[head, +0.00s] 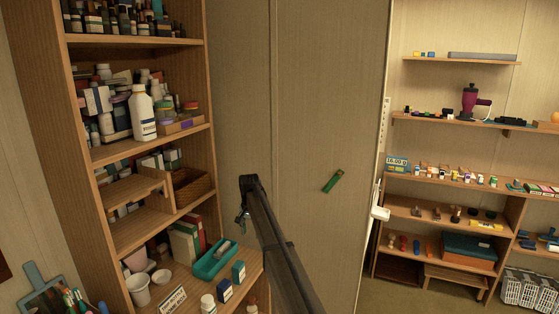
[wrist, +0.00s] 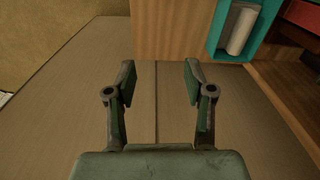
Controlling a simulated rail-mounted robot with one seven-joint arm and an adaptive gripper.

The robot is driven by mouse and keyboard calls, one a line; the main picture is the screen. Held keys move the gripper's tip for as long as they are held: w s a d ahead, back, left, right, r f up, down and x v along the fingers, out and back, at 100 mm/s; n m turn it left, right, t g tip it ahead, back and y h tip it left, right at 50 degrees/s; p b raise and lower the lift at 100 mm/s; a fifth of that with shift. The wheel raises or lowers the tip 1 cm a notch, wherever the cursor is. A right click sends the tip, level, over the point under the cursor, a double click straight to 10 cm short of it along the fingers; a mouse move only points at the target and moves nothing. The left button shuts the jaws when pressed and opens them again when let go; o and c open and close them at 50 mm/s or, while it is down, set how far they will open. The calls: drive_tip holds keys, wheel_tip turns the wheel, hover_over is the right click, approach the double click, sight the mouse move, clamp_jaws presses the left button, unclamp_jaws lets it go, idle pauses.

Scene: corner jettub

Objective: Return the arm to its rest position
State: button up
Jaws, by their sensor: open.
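My arm (head: 272,240) reaches up from the bottom of the head view, in front of the tall panel and just right of the shelf unit. My gripper (head: 241,220) hangs at its far end, small and partly edge-on there. In the wrist view my gripper (wrist: 159,75) shows two dark fingers with green pads, spread wide apart. Nothing is between them; a plain panel (wrist: 157,125) with a vertical seam lies behind.
A wooden shelf unit (head: 206,100) crowded with bottles and boxes stands left. A teal tray (head: 199,268) sits low on it; it also shows in the wrist view (wrist: 216,42). A small green object (head: 333,181) shows against the panel. More shelves (head: 440,119) stand right.

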drive_tip(key=s+d+f+n+g, duration=0.1)
drive_tip(key=s+d+f+n, duration=0.1)
drive_tip(key=s+d+f, duration=0.7)
drive_tip(key=s+d+f+n, duration=0.1)
drive_tip(key=s+d+f, duration=0.1)
drive_tip(key=s+f, duration=1.25)
drive_tip(key=s+d+f+n+g, duration=0.15)
drive_tip(key=s+d+f, duration=0.45)
drive_tip(key=s+f, duration=0.6)
drive_tip(key=s+d+f+g, duration=0.1)
drive_tip(key=s+d+f, duration=0.1)
drive_tip(key=s, duration=1.2)
drive_tip(key=s+d+f+g, duration=0.2)
drive_tip(key=s+d, duration=0.3)
drive_tip(key=s, duration=0.9)
drive_tip(key=s+d+f+g, duration=0.1)
drive_tip(key=s+d+f, duration=0.2)
drive_tip(key=s, duration=1.1)
drive_tip(key=shift+d+f+m+g, duration=0.15)
drive_tip(key=shift+d+m+g, duration=0.2)
drive_tip(key=shift+d, duration=0.05)
drive_tip(key=shift+w, duration=0.1)
